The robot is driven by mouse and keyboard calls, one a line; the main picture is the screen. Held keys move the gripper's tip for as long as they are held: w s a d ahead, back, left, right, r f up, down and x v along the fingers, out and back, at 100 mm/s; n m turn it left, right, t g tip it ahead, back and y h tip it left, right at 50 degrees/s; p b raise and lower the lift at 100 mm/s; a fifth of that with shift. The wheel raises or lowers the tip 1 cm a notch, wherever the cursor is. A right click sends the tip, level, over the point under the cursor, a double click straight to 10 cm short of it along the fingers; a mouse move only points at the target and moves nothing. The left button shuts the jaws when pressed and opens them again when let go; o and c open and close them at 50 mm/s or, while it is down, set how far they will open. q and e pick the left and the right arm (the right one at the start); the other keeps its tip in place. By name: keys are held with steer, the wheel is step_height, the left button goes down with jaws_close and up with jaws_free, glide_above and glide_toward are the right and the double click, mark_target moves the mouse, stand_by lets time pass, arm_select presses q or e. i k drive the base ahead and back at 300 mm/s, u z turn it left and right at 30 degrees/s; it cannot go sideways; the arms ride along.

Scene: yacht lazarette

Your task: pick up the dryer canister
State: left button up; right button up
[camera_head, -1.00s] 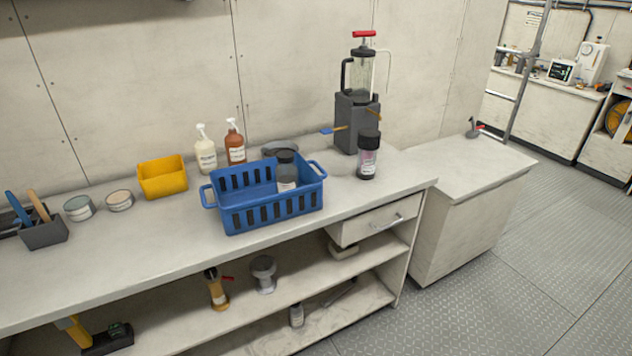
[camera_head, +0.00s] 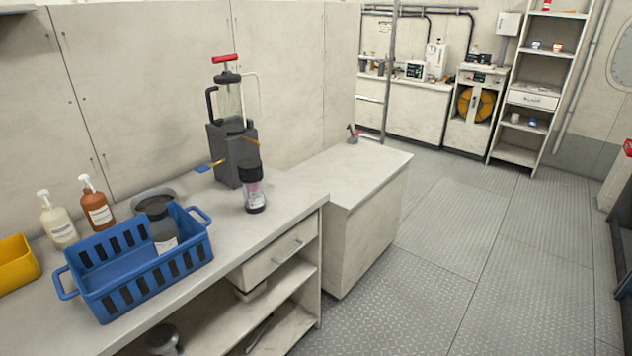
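A clear canister with a black cap, a black base and pinkish contents (camera_head: 254,188) stands upright on the bench near its right end; it looks like the dryer canister. It is in front of a dark grey block (camera_head: 232,152) that carries a clear pump cylinder with a red T-handle (camera_head: 228,92). Nothing hides its front. Neither of my grippers is in view.
A blue slotted basket (camera_head: 140,284) holding a dark jar (camera_head: 162,228) stands left of the canister. Two pump bottles (camera_head: 97,205) and a yellow bin (camera_head: 14,262) are further left. A lower cabinet (camera_head: 362,180) adjoins at right. The plated floor (camera_head: 460,230) is open.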

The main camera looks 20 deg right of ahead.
mark_target(253, 192)
steer(key=z, duration=0.15)
steer(key=i, duration=1.35)
steer(key=u, duration=0.7)
